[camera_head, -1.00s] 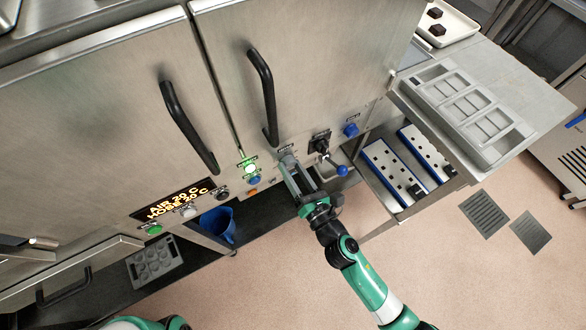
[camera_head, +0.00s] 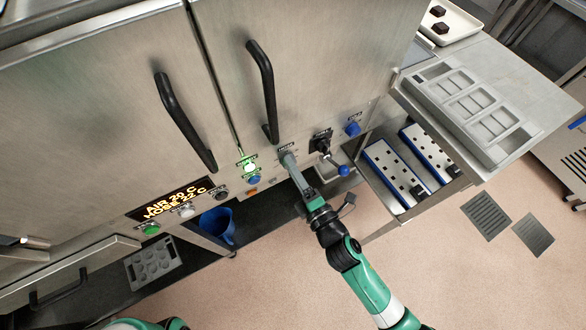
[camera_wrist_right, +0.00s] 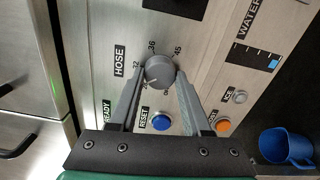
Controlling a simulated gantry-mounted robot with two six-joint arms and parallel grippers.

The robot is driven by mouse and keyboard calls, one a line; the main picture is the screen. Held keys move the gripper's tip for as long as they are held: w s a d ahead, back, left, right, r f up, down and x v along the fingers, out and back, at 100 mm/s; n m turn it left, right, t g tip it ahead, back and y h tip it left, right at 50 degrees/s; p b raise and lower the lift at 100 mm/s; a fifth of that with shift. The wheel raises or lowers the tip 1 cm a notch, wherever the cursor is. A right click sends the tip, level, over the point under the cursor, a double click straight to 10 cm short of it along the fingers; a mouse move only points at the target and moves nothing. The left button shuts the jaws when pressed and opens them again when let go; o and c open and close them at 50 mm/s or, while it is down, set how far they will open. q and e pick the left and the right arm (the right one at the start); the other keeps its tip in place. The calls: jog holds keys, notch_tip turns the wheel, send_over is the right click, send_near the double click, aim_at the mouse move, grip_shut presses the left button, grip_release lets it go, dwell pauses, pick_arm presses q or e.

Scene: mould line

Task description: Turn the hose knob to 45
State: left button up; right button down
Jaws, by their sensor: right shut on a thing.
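The grey round hose knob (camera_wrist_right: 160,71) sits on the steel panel beside the label HOSE, with 32, 36 and 45 printed around it. In the right wrist view my right gripper (camera_wrist_right: 158,78) has one finger on each side of the knob and is shut on it. In the head view my right gripper (camera_head: 287,158) reaches the panel and hides the knob. I cannot read the knob's setting for certain. The lit display (camera_head: 176,201) reads AIR 20 C and HOSE 22 C. My left gripper is not in view.
A black door handle (camera_head: 263,90) is just above. A blue reset button (camera_wrist_right: 162,121) lies near the fingers. A blue jug (camera_head: 217,225) stands below the panel.

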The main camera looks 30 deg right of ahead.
jog(key=shift+d+m+b, duration=0.2)
jog(key=shift+m+b, duration=4.25)
jog(key=shift+m, duration=11.15)
jog(key=shift+c, duration=1.8)
grip_release()
